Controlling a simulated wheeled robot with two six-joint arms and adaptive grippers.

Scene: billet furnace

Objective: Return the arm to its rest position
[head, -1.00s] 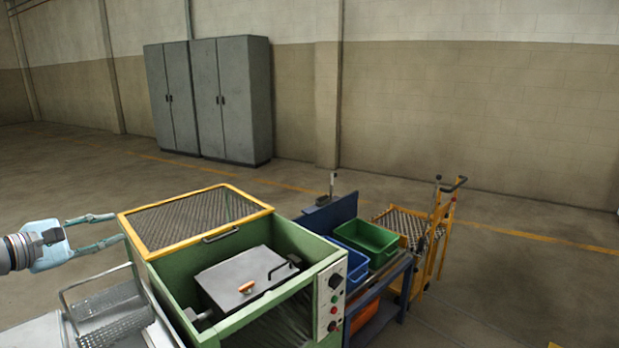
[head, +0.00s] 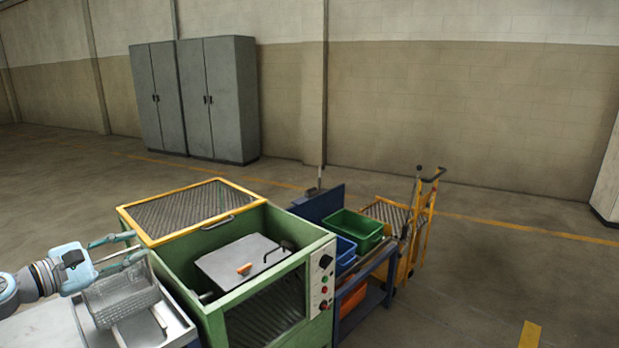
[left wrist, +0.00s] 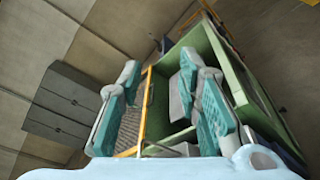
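My left gripper (head: 130,248) is at the left of the head view, above the wire basket and beside the yellow-framed mesh lid of the green furnace. In the left wrist view its two teal fingers (left wrist: 165,100) stand apart with nothing between them, so it is open and empty. The green furnace (head: 215,318) stands with its mesh lid (head: 185,212) raised off the opening. My right gripper is not in view.
The wire basket (head: 118,298) sits on a metal tray (head: 172,325) left of the furnace. A blue cart (head: 345,318) with a green bin (head: 355,228) and a blue bin (head: 345,250) stands right of it, then a yellow trolley (head: 425,215). Floor beyond is clear.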

